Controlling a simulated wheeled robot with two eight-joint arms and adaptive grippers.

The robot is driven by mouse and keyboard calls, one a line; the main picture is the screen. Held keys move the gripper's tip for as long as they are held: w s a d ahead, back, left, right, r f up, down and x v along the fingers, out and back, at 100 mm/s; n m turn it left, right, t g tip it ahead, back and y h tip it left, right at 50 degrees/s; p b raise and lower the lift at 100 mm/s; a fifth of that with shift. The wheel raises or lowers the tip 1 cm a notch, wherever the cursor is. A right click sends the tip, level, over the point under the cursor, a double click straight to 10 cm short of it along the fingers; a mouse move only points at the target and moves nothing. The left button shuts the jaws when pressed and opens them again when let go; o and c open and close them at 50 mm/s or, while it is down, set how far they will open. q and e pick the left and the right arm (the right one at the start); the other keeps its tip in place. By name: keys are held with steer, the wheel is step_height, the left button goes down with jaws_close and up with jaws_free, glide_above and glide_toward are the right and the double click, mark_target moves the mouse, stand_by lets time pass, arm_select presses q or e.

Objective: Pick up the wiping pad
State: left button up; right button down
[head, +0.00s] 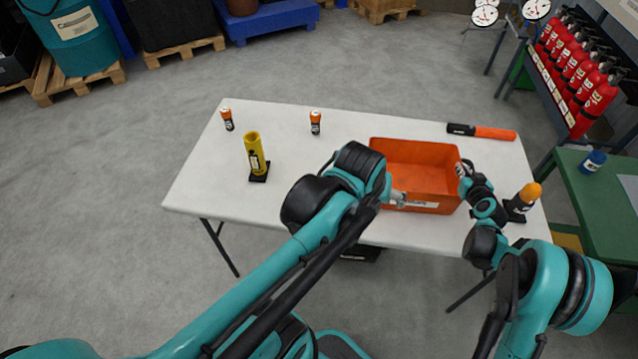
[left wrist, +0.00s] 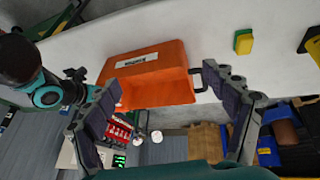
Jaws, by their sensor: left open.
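The wiping pad (left wrist: 243,41), a small yellow block with a green layer, lies on the white table in the left wrist view, beside the orange bin. In the head view it does not show; my left arm covers that part of the table. My left gripper (left wrist: 160,88) is open, its fingers spread with the orange bin (left wrist: 150,75) showing between and beyond them. The pad is outside the fingers, past the right one. In the head view my left gripper (head: 399,199) is mostly hidden by its arm. My right gripper (head: 464,170) is at the bin's right side; its jaws are unclear.
The white table (head: 205,180) also holds a yellow tube on a black base (head: 254,155), two orange-and-black cans (head: 227,119) (head: 315,122), an orange-and-black baton (head: 482,132) and an orange-topped item (head: 528,195). A green bench (head: 590,215) and red extinguishers (head: 580,75) stand right.

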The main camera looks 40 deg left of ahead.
arm_select(q)
steer(key=w+a+f+n+g, duration=0.2)
steer(key=a+f+n, duration=0.2)
steer(key=a+n, duration=0.3)
steer(key=w+a+f+n+g, duration=0.1)
steer(key=w+a+f+n, duration=0.15)
steer(key=a+n, duration=0.45)
steer(key=w+a+f+n+g, duration=0.2)
steer(key=a+f+n, duration=0.25)
steer(key=a, duration=0.55)
steer(key=shift+n+h, duration=0.25)
steer(key=shift+h, duration=0.15)
steer(key=f, duration=0.6)
steer(key=shift+s+a, duration=0.25)
steer(key=shift+a, duration=0.15)
steer(key=shift+a+f, duration=0.2)
steer(key=shift+f, duration=1.35)
steer(key=shift+a+f, duration=0.2)
steer(key=shift+f, duration=1.3)
steer(key=c, duration=1.3)
steer(key=shift+r, duration=0.15)
step_height(320, 180, up, 10)
steer(key=shift+f, duration=0.1)
